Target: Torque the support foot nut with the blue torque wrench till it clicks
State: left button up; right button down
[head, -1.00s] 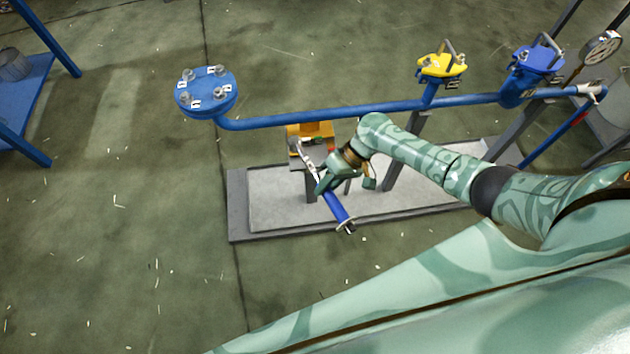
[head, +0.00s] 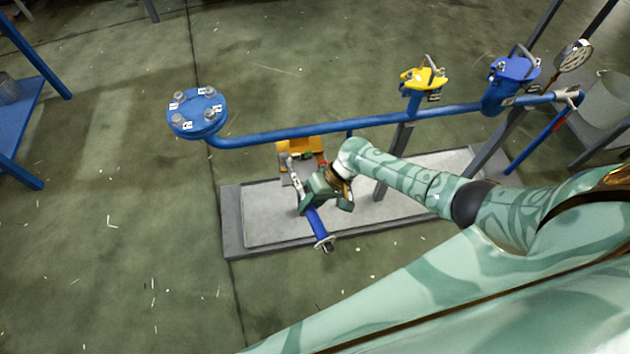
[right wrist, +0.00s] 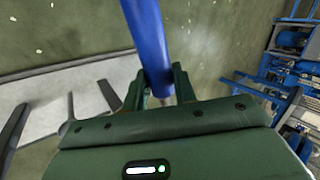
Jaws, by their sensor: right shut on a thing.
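The blue torque wrench (head: 316,222) is in the grasp of my right gripper (head: 308,203). Its blue handle points toward the front of the head view, with a ring-like part at its end, and its silver head end reaches toward the orange support (head: 300,146) under the blue pipe. In the right wrist view the blue handle (right wrist: 148,42) runs between the two fingers (right wrist: 158,98), which are shut on it. The support foot nut cannot be made out; whether the wrench head sits on it is not clear. My left gripper is out of view.
The blue pipe (head: 290,135) runs above the grey plinth (head: 232,222), with a bolted flange (head: 197,112) at its left end. A yellow valve (head: 424,79), a blue valve (head: 515,70) and a gauge (head: 574,56) stand right. The floor in front is clear.

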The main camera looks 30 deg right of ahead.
jog(key=shift+w+a+r+m+t+p, duration=0.1)
jog(key=shift+a+r+m+t+p, duration=0.15)
jog(key=shift+a+m+p, duration=0.45)
jog(key=shift+w+a+f+m+t, duration=0.1)
jog(key=shift+a+m+t, duration=0.1)
jog(key=shift+a, duration=0.25)
jog(key=shift+w+a+f+m+t, duration=0.1)
jog(key=shift+a+m+t, duration=0.1)
jog(key=shift+a, duration=0.25)
jog(key=shift+w+a+m+t+h+p, duration=0.15)
jog(key=shift+w+a+m+t+p, duration=0.15)
jog(key=shift+a+m+p, duration=0.35)
jog(key=shift+w+a+m+t+h+p, duration=0.15)
jog(key=shift+a+m+t+p, duration=0.2)
jog(key=shift+a, duration=0.5)
